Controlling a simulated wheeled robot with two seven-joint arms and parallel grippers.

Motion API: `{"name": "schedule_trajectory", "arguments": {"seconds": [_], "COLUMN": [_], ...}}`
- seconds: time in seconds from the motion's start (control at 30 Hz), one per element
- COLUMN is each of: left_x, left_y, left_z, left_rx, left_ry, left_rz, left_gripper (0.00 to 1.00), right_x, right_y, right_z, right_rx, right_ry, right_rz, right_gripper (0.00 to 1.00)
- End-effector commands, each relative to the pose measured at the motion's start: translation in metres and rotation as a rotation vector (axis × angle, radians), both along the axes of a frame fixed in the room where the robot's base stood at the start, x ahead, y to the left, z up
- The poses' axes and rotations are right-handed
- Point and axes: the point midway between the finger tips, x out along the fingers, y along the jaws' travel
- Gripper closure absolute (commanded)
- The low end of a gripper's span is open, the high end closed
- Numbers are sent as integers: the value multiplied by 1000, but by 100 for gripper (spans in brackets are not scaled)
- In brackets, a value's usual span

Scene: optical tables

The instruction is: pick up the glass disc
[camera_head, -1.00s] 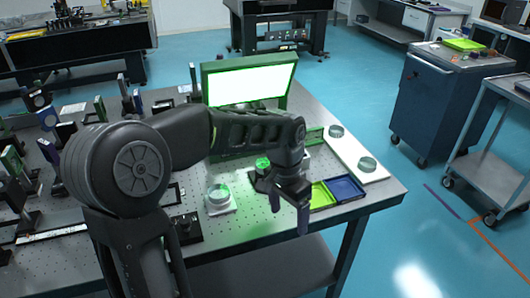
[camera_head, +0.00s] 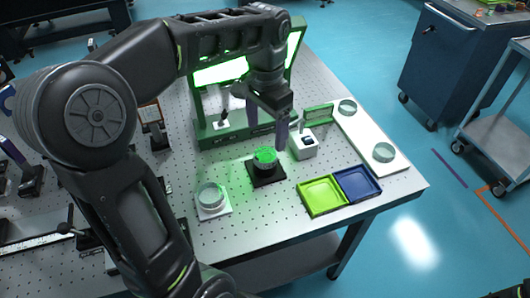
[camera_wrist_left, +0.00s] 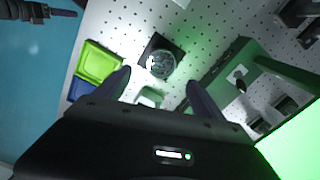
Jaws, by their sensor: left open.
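A round glass disc (camera_head: 265,156), lit green, sits on a black square mount (camera_head: 268,176) in the middle of the table. In the left wrist view the glass disc (camera_wrist_left: 160,63) lies just beyond the fingertips. Other clear discs are a disc (camera_head: 211,194) on a white base at left and two discs (camera_head: 347,107) (camera_head: 383,152) on a white strip at right. My left gripper (camera_head: 266,122) is open and empty, above and behind the lit disc, fingers pointing down. A dark gripper, apparently my right one (camera_wrist_left: 45,12), shows partly at the left wrist view's top left corner.
A green frame with a bright panel (camera_head: 222,74) stands behind. A small white box (camera_head: 303,145) is right of the lit disc. A lime tray (camera_head: 321,196) and a blue tray (camera_head: 357,183) lie at the front right. Optical parts crowd the left side.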

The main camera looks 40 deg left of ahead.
Motion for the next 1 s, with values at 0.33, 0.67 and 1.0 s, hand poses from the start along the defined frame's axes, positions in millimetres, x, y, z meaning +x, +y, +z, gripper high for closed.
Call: {"name": "schedule_trajectory", "arguments": {"seconds": [0.33, 0.67, 1.0], "left_x": [0, -1, -2], "left_y": [1, 1, 2], "left_z": [-27, -29, -73], "left_rx": [0, 0, -1], "left_ry": [2, 2, 3], "left_rz": [1, 1, 1], "left_gripper": [21, 21, 21], "right_x": [0, 0, 0], "right_y": [0, 0, 0], "right_z": [0, 1, 7], "right_rx": [0, 0, 0], "right_ry": [-1, -1, 0], "right_rz": [1, 1, 1], "right_gripper": [23, 23, 23]}}
